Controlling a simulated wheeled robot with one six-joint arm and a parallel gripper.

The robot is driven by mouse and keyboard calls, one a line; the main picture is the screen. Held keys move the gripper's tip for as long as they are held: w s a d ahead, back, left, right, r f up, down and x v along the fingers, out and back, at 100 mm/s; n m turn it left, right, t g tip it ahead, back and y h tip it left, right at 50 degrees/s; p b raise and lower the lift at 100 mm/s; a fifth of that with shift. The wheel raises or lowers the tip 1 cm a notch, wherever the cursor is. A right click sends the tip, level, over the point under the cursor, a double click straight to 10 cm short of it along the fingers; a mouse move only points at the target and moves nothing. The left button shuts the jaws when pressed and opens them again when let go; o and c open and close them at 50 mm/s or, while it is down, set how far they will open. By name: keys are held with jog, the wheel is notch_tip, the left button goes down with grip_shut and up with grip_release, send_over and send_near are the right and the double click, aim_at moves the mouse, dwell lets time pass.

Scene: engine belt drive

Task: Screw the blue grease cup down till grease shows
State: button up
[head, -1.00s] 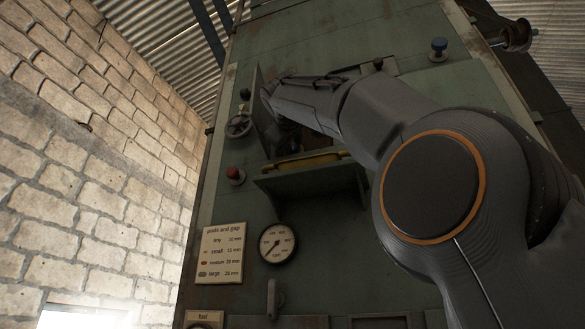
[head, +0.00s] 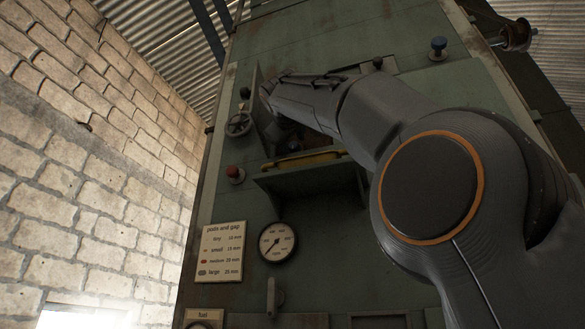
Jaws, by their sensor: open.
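My gripper (head: 291,144) shows only as a small dark shape there, open, well to the left of and below the cup. Its fingers are mostly hidden by the arm and shadow, and I see nothing held.
A yellow bar (head: 303,161) lies along the green ledge (head: 310,180). A handwheel (head: 238,124), a red knob (head: 235,174), a dial gauge (head: 277,242) and a pods-and-gap sign (head: 221,252) are on the left. A pulley shaft (head: 516,36) sticks out at top right.

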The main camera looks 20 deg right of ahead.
jog(key=b+v, duration=0.3)
jog(key=v, duration=0.4)
jog(key=shift+s, duration=0.3)
jog(key=shift+a+f, duration=0.1)
jog(key=shift+f, duration=0.05)
